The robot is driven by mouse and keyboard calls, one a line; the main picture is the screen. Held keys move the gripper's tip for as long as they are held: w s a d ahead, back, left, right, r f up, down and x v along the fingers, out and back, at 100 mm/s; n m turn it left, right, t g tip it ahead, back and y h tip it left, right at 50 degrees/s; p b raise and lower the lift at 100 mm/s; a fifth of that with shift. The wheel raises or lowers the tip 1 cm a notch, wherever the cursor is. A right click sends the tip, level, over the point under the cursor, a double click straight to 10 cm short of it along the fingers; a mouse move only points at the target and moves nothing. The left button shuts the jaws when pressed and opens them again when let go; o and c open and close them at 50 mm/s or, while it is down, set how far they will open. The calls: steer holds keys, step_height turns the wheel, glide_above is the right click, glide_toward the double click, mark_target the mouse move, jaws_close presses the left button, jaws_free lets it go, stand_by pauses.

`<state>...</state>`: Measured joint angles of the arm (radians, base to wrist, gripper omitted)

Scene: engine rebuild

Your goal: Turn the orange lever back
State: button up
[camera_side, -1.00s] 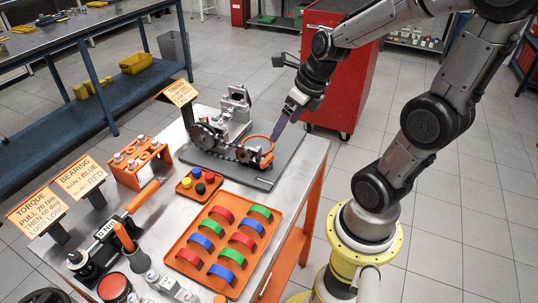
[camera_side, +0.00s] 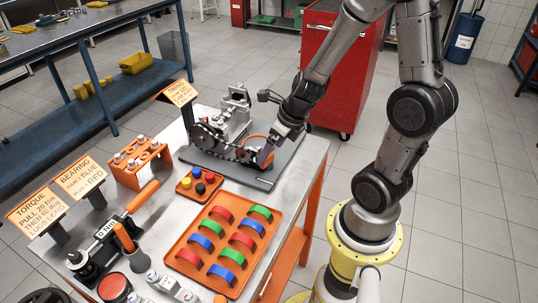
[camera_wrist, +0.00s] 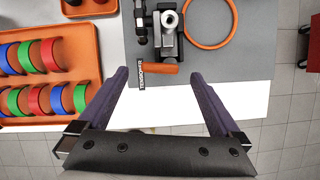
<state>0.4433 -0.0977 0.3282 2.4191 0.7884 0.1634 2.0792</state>
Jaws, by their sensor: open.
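The orange lever (camera_wrist: 158,69) is a short bar lying crosswise beside the grey metal fixture in the wrist view, with a black-and-white label at its left end. My gripper (camera_wrist: 160,82) is open, its two purple fingers apart. In the wrist view the lever shows between and just beyond the fingertips, and nothing is held. In the side view my gripper (camera_side: 265,155) is low at the near right end of the engine assembly, and it hides much of the lever area. I cannot tell whether the fingers touch anything.
The engine assembly (camera_side: 236,118) stands on a grey plate (camera_side: 285,150). An orange ring (camera_wrist: 208,45) lies beside the fixture. An orange tray (camera_side: 190,240) of coloured bearing shells is nearby. A red cabinet (camera_side: 335,80) stands behind. The plate right of the ring is clear.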

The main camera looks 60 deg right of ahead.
mark_target(269, 159)
steer(key=shift+x, duration=1.55)
steer(key=c, duration=1.4)
